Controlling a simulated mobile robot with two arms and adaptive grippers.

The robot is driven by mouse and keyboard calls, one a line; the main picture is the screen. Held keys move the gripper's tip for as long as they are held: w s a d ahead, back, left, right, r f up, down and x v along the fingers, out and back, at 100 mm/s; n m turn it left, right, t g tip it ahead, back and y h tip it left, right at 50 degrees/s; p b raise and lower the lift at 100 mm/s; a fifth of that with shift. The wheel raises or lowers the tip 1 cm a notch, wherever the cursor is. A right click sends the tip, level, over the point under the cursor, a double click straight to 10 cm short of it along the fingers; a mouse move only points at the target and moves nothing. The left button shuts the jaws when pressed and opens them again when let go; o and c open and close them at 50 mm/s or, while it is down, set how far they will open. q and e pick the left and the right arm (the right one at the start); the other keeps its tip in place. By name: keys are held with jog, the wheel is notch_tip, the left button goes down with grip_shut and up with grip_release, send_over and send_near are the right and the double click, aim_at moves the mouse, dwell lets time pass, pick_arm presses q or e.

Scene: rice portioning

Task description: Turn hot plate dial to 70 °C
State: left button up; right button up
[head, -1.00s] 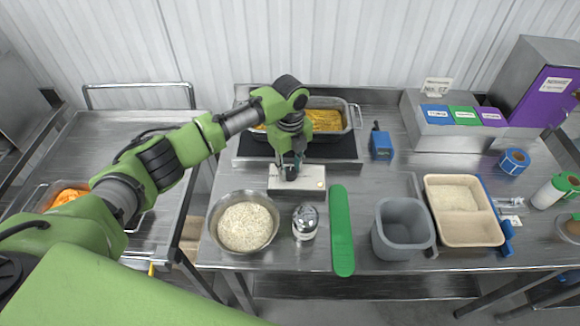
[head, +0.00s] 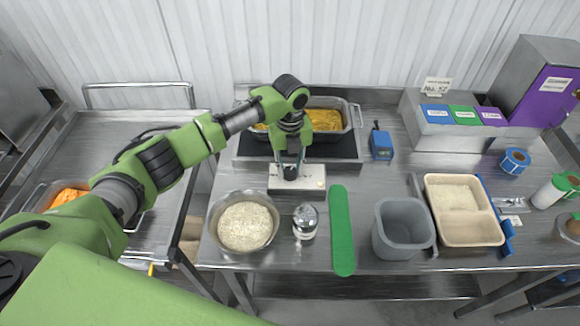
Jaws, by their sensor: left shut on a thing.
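The hot plate (head: 345,166) is a dark slab at the back of the steel table, with a deep metal pan (head: 349,115) of yellow food on it. Its white control panel (head: 312,186) lies at the front and carries a black dial (head: 290,173). My left gripper (head: 290,170) points down over the panel and is shut on the dial, one finger on each side. The dial's markings are too small to read. My right gripper is not in view.
In front of the panel stand a bowl of grain (head: 244,225), a glass shaker (head: 305,222) and a green strip (head: 341,230). To the right are a grey tub (head: 402,228), a beige two-part tray (head: 472,235) and a small blue device (head: 381,144).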

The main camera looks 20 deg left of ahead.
aim_at(290, 171)
pick_arm(q)
jog(key=o, duration=1.1)
notch_tip(290, 171, up, 12)
jog(key=shift+r, duration=0.1)
